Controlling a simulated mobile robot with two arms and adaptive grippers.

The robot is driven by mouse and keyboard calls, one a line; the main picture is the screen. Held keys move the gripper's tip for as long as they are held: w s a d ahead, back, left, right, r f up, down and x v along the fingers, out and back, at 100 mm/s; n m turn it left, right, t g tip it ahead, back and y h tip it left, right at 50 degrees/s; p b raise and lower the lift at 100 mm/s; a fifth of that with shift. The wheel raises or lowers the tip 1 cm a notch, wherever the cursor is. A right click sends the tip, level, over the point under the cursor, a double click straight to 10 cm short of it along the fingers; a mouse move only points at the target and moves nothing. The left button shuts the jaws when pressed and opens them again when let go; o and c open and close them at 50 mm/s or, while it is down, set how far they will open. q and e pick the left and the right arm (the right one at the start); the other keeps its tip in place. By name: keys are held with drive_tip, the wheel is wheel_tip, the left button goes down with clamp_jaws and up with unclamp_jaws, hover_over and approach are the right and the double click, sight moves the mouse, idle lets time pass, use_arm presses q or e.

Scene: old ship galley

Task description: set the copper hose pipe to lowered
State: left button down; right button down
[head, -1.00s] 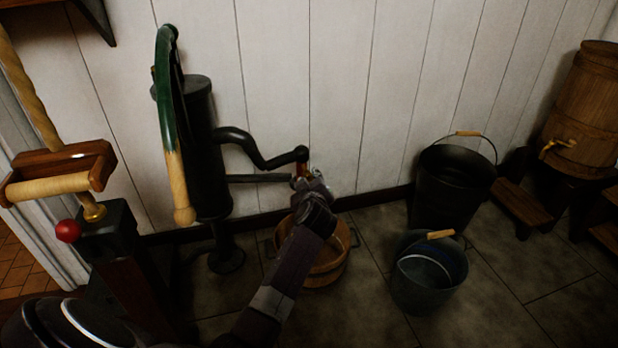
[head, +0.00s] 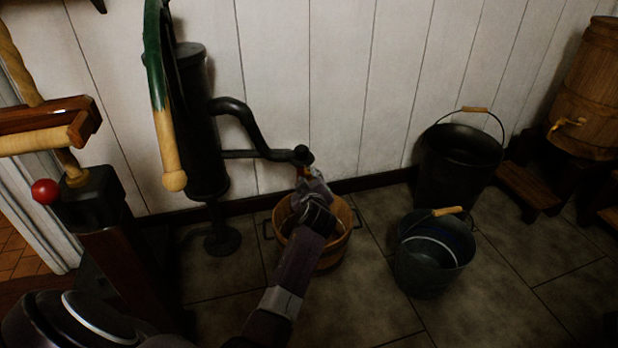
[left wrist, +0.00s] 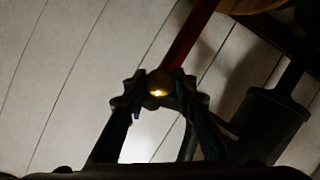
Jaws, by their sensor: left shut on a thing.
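A black pump (head: 199,135) stands by the wall in the head view, with a curved black arm (head: 240,113) reaching right to a dark joint (head: 303,155). A short copper-coloured piece, which I take for the copper hose pipe (head: 302,171), shows just under that joint. In the left wrist view the copper hose pipe (left wrist: 190,42) is a reddish rod ending in a shiny brass ball. My left gripper (head: 311,186) is shut on this end, one finger at each side, as the left wrist view (left wrist: 158,88) shows. Its grip hides most of the pipe in the head view. My right gripper is out of view.
A green pump handle with a wooden grip (head: 168,140) hangs left of the pump. A wooden tub (head: 337,253) stands below my gripper. Two dark buckets (head: 460,165) (head: 432,275) stand to the right, and a barrel (head: 590,85) at far right. A red-knobbed stand (head: 90,200) is at left.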

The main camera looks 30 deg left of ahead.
use_arm(q)
drive_tip(key=shift+s+f, duration=0.15)
drive_tip(key=shift+f, duration=0.25)
drive_tip(key=c, duration=1.5)
unclamp_jaws()
drive_tip(key=shift+f, duration=0.1)
drive_tip(key=shift+c, duration=0.2)
drive_tip(key=shift+r, duration=0.2)
drive_tip(key=v, duration=0.7)
drive_tip(key=shift+s+d, duration=0.15)
